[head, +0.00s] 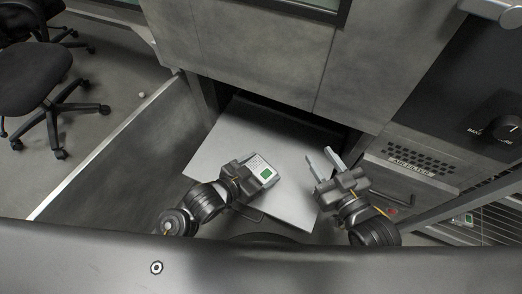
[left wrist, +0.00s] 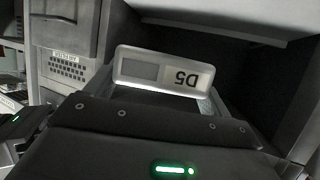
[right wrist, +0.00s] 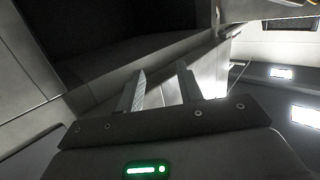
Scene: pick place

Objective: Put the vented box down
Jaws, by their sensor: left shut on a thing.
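In the left wrist view the box (left wrist: 200,79) shows a pale face with a grey square and an upside-down "D5" label. My left gripper (head: 252,176) is shut on the box; its fingers are mostly hidden. I cannot tell whether the box touches the surface. My right gripper (head: 328,162) is open and empty, to the right of the box. Its two fingers show apart in the right wrist view (right wrist: 160,92).
The pale surface extends out of a dark opening (head: 285,112) below grey cabinet fronts (head: 250,50). It is bare beyond the box. A grey side panel (head: 130,150) stands to the left, and a unit with a vent and knob (head: 507,128) to the right. Office chairs (head: 35,80) stand far left.

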